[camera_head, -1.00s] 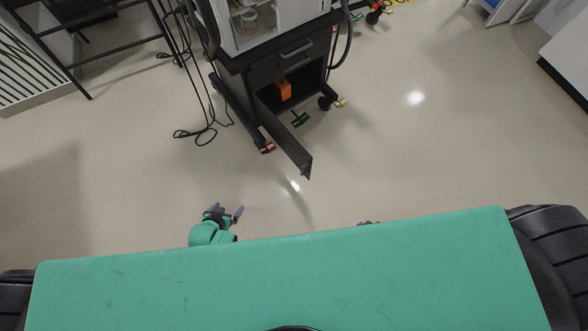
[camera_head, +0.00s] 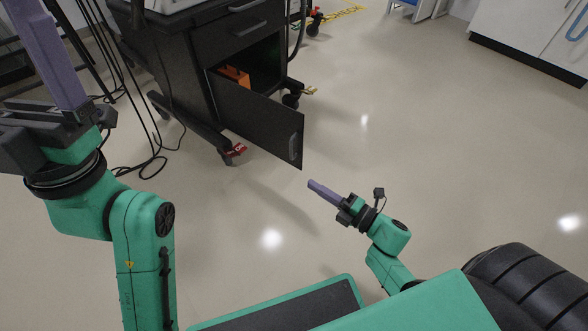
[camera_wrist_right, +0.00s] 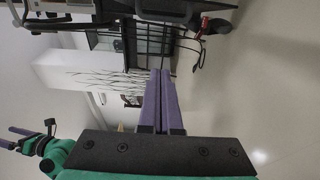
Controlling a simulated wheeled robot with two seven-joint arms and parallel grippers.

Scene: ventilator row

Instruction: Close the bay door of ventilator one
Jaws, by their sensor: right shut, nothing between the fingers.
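The black bay door (camera_head: 262,125) of the ventilator cart (camera_head: 190,45) stands swung open in the head view, its handle (camera_head: 294,147) near the free edge. An orange item (camera_head: 235,76) shows inside the open bay. My right gripper (camera_head: 313,184) is shut and empty, below and just right of the door's free edge, apart from it. Its closed purple fingers (camera_wrist_right: 160,72) show in the right wrist view. My left gripper (camera_head: 48,45) is raised at the upper left of the head view, left of the cart. Its two fingers show apart in the right wrist view (camera_wrist_right: 15,137).
Black cables (camera_head: 150,160) hang and lie on the floor left of the cart. A white cabinet (camera_head: 525,40) stands at the upper right. The floor right of the door is clear.

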